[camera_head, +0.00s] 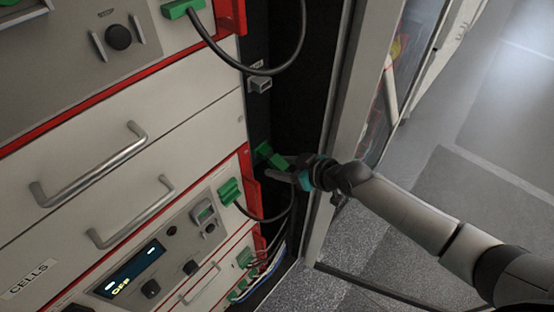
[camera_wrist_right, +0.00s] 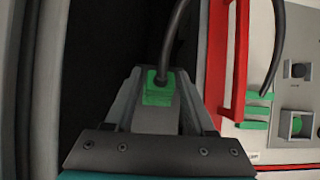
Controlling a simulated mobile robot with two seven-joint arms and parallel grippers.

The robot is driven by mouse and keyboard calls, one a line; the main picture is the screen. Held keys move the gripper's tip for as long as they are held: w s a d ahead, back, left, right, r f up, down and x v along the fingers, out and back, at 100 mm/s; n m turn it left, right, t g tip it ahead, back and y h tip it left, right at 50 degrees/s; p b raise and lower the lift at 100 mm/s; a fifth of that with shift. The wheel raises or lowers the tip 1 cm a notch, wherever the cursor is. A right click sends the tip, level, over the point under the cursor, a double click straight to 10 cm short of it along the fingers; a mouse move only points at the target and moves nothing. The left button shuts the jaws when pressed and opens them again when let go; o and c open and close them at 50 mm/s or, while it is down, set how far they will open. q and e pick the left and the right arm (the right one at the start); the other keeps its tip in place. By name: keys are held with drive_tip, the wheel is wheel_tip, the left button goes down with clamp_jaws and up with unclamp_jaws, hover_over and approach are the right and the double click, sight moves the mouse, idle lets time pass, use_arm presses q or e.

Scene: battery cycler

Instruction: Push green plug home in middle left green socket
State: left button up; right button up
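The green plug (camera_head: 278,161) is in front of my right gripper (camera_head: 284,170) in the head view, at the dark strip beside the cabinet. In the right wrist view the plug (camera_wrist_right: 158,88) sits between the fingers of my right gripper (camera_wrist_right: 157,100), which look shut on it. A dark cable leads away from it. Whether the plug is partly inserted cannot be told, as the mating face is hidden. My left gripper is not in view.
Another green plug (camera_head: 229,190) with a looping cable is in the panel at lower left. A grey connector (camera_head: 260,84) is higher on the strip. Drawer handles (camera_head: 88,163) stick out at left. A cabinet door frame (camera_head: 345,90) stands close to the right of my gripper.

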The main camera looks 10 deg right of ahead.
drive_tip(key=c, duration=0.7)
drive_tip(key=shift+s+d+f+b, duration=0.15)
drive_tip(key=shift+s+d+f, duration=0.15)
drive_tip(key=shift+s+d, duration=0.35)
drive_tip(key=shift+s+d+f+b, duration=0.1)
drive_tip(key=shift+s+d+f, duration=0.3)
drive_tip(key=shift+s, duration=0.4)
drive_tip(key=shift+s+d+f+b, duration=0.15)
drive_tip(key=shift+s+d+f, duration=0.1)
drive_tip(key=shift+s+d, duration=0.4)
drive_tip(key=shift+c, duration=0.2)
